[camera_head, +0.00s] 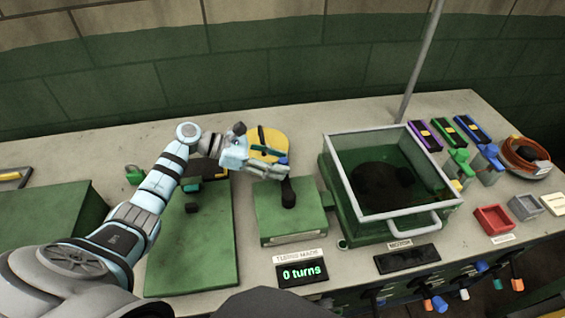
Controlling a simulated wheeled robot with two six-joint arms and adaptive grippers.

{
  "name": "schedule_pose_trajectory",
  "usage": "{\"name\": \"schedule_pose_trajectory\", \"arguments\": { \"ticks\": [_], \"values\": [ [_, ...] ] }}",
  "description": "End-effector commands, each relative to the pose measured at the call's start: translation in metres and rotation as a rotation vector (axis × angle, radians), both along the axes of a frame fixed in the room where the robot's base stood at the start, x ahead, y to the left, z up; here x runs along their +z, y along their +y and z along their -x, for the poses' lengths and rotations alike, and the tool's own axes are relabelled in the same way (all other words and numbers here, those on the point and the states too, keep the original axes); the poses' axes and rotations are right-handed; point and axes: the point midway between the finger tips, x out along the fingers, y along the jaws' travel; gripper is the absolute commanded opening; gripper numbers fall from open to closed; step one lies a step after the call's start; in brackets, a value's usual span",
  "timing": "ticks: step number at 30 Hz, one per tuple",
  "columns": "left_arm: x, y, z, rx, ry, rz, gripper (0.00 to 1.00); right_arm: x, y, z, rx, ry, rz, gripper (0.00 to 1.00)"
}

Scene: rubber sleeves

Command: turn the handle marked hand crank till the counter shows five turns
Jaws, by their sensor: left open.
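The hand crank is a green box (290,215) in the middle of the bench with an upright black handle (288,192) on top. A label plate is on its front, too small to read. The counter (302,272) in front of it shows "0 turns" in green. My left gripper (276,165) is open, just behind and above the top of the black handle. Its fingers partly cover the handle's upper end, and I cannot tell whether they touch it. My right gripper is not in view.
A clear-walled green tank (345,185) with a grey rim stands close to the right of the crank box. A flat green plate (190,250) lies to the left under my left arm. Red and grey trays (493,220) are at the right.

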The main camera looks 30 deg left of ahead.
Motion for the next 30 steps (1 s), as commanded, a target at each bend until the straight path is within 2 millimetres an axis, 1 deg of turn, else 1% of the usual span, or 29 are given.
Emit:
{"name": "schedule_pose_trajectory", "arguments": {
  "ticks": [1, 5, 13, 14, 21, 22, 30],
  "values": [
    [-0.003, -0.006, -0.003, -0.001, 0.0, 0.002, 0.43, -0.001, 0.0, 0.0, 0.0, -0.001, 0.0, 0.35],
    [-0.007, -0.015, -0.008, 0.0, 0.0, 0.001, 0.43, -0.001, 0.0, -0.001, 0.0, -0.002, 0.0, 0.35],
    [-0.008, -0.017, -0.009, 0.0, 0.0, -0.001, 0.43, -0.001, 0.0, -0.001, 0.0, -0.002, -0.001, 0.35],
    [-0.008, -0.017, -0.009, 0.0, 0.0, -0.001, 0.41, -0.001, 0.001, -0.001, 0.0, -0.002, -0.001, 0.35],
    [-0.008, -0.016, -0.009, 0.001, 0.0, -0.001, 0.03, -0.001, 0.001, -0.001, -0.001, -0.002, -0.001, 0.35],
    [-0.008, -0.016, -0.009, 0.001, 0.0, -0.001, 0.0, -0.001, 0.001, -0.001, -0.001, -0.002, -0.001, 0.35],
    [-0.008, -0.014, -0.008, 0.0, 0.001, -0.002, 0.0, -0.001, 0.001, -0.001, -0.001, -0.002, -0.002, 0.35]
  ]
}}
